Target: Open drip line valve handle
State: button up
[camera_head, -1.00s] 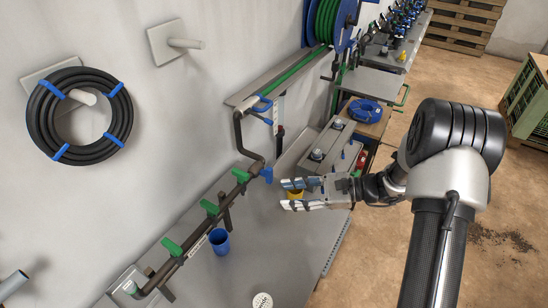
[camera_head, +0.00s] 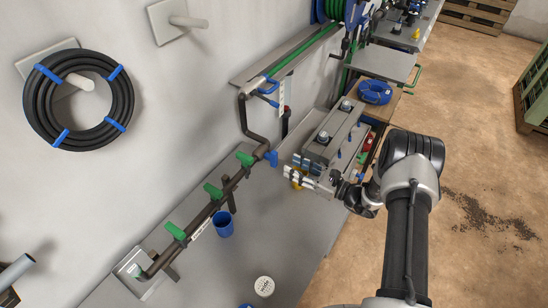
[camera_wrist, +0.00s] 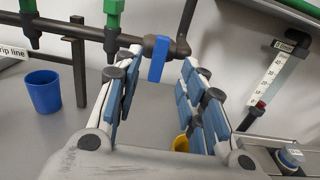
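A dark pipe manifold (camera_head: 228,187) runs along the wall bench with green valve handles, including one at its upper end (camera_head: 245,159). A blue handle (camera_head: 271,158) hangs at the manifold's right end; it also shows upright in the wrist view (camera_wrist: 158,58), beyond my fingers. A label partly reading "rip line" (camera_wrist: 12,53) is at the left in the wrist view. My gripper (camera_head: 294,172) is open and empty, to the right of the blue handle and apart from it. In the wrist view the finger pads (camera_wrist: 160,100) stand either side of a clear gap.
A blue cup (camera_head: 224,224) stands on the grey bench below the manifold. A yellow cup (camera_wrist: 181,143) is partly hidden behind my right finger. A grey box unit (camera_head: 335,135) stands behind my gripper. A white gauge strip (camera_wrist: 267,80) is at the right.

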aim_at(274, 157)
jog(key=x, duration=0.8)
jog(key=shift+w+a, duration=0.2)
jog(key=shift+a, duration=0.15)
jog(key=shift+c, duration=0.6)
grip_shut()
